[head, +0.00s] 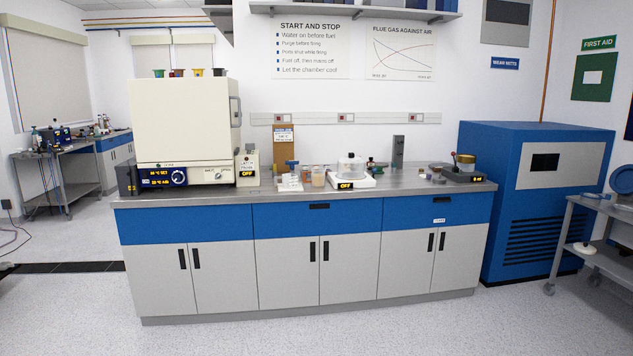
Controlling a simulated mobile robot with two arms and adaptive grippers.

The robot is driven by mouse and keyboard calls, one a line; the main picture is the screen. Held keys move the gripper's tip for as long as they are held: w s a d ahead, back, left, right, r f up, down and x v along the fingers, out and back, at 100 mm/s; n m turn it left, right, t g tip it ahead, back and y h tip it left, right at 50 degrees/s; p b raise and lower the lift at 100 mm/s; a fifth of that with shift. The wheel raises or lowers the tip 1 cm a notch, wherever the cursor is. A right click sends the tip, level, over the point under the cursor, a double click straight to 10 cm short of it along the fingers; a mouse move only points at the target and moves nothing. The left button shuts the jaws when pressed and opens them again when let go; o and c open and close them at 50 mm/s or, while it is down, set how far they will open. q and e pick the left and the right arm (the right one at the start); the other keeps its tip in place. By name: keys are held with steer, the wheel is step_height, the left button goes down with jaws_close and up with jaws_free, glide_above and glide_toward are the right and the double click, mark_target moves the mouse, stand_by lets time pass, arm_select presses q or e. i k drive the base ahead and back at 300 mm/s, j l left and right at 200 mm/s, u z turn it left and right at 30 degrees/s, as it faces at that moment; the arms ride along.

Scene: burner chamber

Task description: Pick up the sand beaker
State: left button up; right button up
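A small tan-filled vessel (318,176), which looks like the sand beaker, stands upright on the grey worktop (222,198) near the middle of the bench. It is small in the picture, so I cannot read any label or make out its rim. A pale block-like item (289,183) stands close on its left, and a white device with an "OFF" display (352,183) stands close on its right. Neither of my grippers shows in the head view.
A large cream chamber (183,122) fills the bench's left end. Small containers and a dark display unit (463,177) crowd the right end. A blue cabinet (525,200) and a cart (598,236) stand further right. The floor (330,335) before the bench is clear.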

mark_target(318, 174)
steer(key=i+z, duration=0.1)
steer(key=i, duration=0.5)
steer(key=i+j+z, duration=0.1)
steer(key=i, duration=0.5)
